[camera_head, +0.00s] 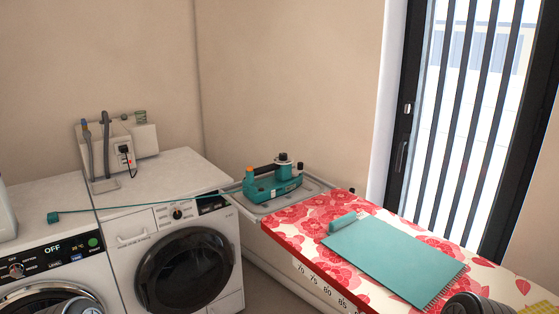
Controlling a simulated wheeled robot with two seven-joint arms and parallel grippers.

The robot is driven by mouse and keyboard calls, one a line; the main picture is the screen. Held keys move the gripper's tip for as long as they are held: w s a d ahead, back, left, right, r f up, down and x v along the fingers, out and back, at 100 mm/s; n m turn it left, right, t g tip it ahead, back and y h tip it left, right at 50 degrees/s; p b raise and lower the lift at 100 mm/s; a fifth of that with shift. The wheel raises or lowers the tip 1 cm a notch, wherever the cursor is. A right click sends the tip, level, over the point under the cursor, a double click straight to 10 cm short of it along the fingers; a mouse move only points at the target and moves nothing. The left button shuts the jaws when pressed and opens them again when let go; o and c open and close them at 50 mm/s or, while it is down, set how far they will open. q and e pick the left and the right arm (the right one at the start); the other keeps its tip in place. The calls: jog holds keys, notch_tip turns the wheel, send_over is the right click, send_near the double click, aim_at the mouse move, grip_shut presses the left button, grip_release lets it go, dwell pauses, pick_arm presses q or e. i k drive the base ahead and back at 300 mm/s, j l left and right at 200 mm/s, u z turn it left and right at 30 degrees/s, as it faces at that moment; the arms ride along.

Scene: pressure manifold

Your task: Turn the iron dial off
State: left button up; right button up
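A teal iron (270,188) with a dark handle rests on the grey metal tray (318,187) at the far end of the ironing board. A grey and black round knob (283,158) stands on top of its right part; it looks like the dial, but its setting is too small to read. An orange-topped part (249,173) is at the iron's left end. Neither gripper shows in the head view. Only dark rounded parts, seemingly of my arms, show at the bottom left and bottom right edges, well apart from the iron.
The ironing board (290,222) has a red floral cover, with a teal cloth (390,258) on it. A teal cord (150,205) crosses two white washing machines (160,172) left of the iron. A barred glass door (470,120) is right.

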aim_at(282, 156)
jog(key=z, duration=0.9)
jog(key=i+j+z, duration=0.1)
jog(key=j+z, duration=0.35)
jog(key=j, duration=0.15)
jog(key=j+z, duration=0.45)
jog(key=j, duration=0.15)
jog(key=k+j+z, duration=0.1)
jog(key=j+z, duration=0.35)
jog(key=k+j, duration=0.1)
jog(key=j, duration=0.3)
jog(key=k+j, duration=0.1)
jog(key=j, duration=0.25)
jog(key=k+j+z, duration=0.1)
jog(key=j, duration=0.3)
jog(key=k+j, duration=0.1)
jog(key=j, duration=0.25)
jog(key=k+j, duration=0.1)
jog(key=j, duration=0.3)
